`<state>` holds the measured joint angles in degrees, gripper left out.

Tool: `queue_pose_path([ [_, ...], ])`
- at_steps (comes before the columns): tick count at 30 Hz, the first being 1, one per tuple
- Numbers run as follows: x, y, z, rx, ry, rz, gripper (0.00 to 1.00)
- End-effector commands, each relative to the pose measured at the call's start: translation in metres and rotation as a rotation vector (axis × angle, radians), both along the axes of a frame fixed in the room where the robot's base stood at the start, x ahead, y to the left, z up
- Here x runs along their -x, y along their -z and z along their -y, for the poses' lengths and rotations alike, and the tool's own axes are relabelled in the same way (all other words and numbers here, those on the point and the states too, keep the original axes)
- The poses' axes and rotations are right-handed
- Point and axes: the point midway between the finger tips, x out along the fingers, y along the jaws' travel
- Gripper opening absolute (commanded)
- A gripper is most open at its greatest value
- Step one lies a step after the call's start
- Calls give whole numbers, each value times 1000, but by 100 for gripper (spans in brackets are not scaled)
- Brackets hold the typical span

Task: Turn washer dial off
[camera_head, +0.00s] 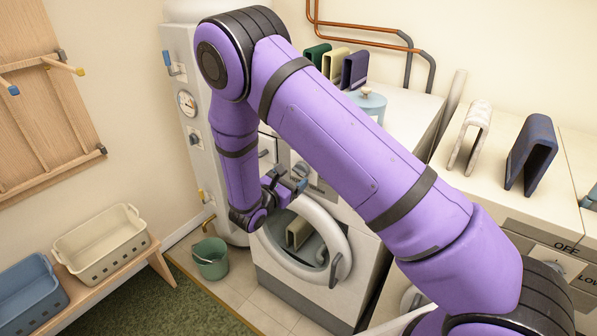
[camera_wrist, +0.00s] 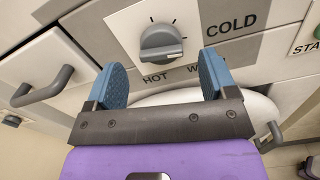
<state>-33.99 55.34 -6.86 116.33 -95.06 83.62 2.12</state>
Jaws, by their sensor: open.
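The washer dial (camera_wrist: 160,42) is a grey round knob with a raised grip bar, on the washer's light front panel in the wrist view. The bar lies nearly level across the knob. HOT shows below it, a partly hidden word starting with W at lower right, and COLD to the right. My gripper (camera_wrist: 163,72) is open, with blue pads left and right just below the dial, apart from it and empty between. In the head view my gripper (camera_head: 287,183) is at the front of the white washer (camera_head: 345,240); my arm hides much of its panel.
The washer's round door (camera_head: 345,265) stands open below my gripper. A grey drawer handle (camera_wrist: 43,86) sticks out left of the dial. A second machine's panel (camera_head: 565,262) with OFF and LOW is at right. A green bucket (camera_head: 210,258) stands on the floor at left.

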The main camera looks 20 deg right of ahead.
Motion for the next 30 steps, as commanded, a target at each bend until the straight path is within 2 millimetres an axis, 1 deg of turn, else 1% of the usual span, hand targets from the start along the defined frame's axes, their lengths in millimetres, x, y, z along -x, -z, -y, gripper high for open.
queue_pose_path([
  [1, -5, 0, 8, 1, 2, 0, 78],
  [3, -11, 0, 16, 0, 2, 0, 78],
  [9, -22, 0, 30, -1, 1, -1, 78],
  [13, -25, 0, 34, 0, 0, 0, 78],
  [20, -25, 0, 34, -1, 0, -1, 78],
  [23, -25, 0, 34, -1, 0, -1, 57],
  [24, -25, 0, 34, -1, 0, -1, 48],
  [26, -25, 0, 34, -1, 0, -1, 34],
  [27, -25, 0, 34, -1, 0, -1, 31],
  [30, -25, 0, 34, 0, 0, -1, 31],
])
